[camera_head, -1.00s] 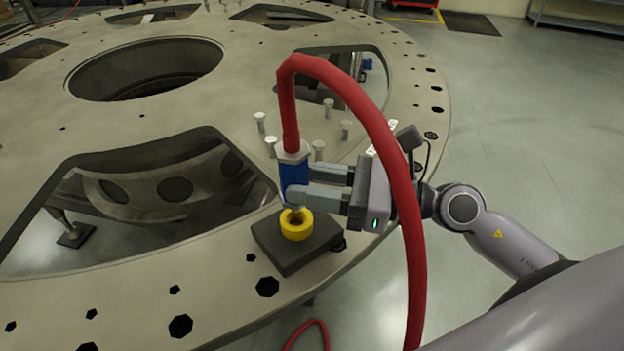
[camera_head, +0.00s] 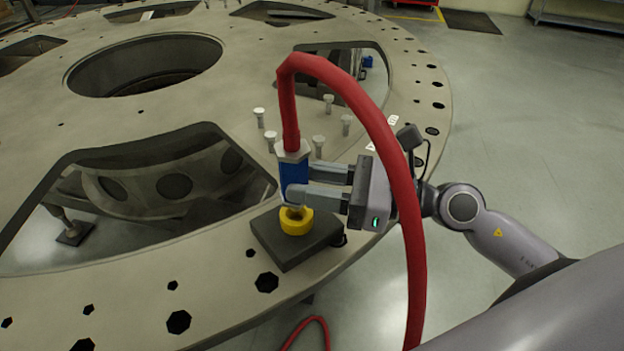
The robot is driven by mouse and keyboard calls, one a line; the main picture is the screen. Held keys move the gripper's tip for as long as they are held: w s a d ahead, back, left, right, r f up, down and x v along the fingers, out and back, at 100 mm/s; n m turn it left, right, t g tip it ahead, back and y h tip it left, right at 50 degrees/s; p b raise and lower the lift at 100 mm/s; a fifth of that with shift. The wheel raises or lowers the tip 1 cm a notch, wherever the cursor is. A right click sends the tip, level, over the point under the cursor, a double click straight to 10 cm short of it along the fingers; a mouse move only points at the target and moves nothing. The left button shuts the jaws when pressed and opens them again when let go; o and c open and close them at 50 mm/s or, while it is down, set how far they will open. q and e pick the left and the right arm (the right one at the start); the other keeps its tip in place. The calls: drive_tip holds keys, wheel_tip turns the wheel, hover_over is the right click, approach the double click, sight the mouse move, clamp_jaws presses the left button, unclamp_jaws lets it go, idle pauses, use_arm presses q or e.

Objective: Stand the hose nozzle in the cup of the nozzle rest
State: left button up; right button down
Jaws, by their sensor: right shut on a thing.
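The hose nozzle (camera_head: 293,172) has a blue body with a grey collar on top, and a red hose (camera_head: 325,72) rises from it and arches over to the right. My right gripper (camera_head: 296,182) is shut on the blue body and holds the nozzle upright. The nozzle rest is a dark block (camera_head: 281,250) with a yellow ring-shaped cup (camera_head: 297,225), standing on the plate near its edge. The nozzle's lower end is just above or at the cup; the cup's opening still shows, and I cannot tell whether they touch. My left gripper is not in view.
The large round metal turret plate (camera_head: 211,267) has wide cut-outs left of and behind the rest. Several pale upright bolts (camera_head: 319,142) stand just behind the nozzle. The hose hangs in front of my right wrist and past the plate's edge. Floor (camera_head: 520,150) is open at right.

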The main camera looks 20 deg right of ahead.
sight(312, 216)
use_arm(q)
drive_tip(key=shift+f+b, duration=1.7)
use_arm(e)
drive_tip(key=shift+f, duration=1.8)
drive_tip(key=c, duration=0.6)
unclamp_jaws()
drive_tip(key=shift+d+f, duration=0.1)
drive_tip(key=b+v, duration=0.2)
drive_tip(key=v, duration=0.2)
drive_tip(key=shift+s+d+f, duration=0.15)
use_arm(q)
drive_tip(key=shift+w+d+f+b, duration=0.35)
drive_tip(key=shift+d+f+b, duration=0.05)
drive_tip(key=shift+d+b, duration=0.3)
use_arm(e)
drive_tip(key=shift+r+v, duration=0.15)
drive_tip(key=shift+v, duration=0.5)
drive_tip(key=shift+r+v, duration=0.15)
drive_tip(key=shift+v, duration=0.5)
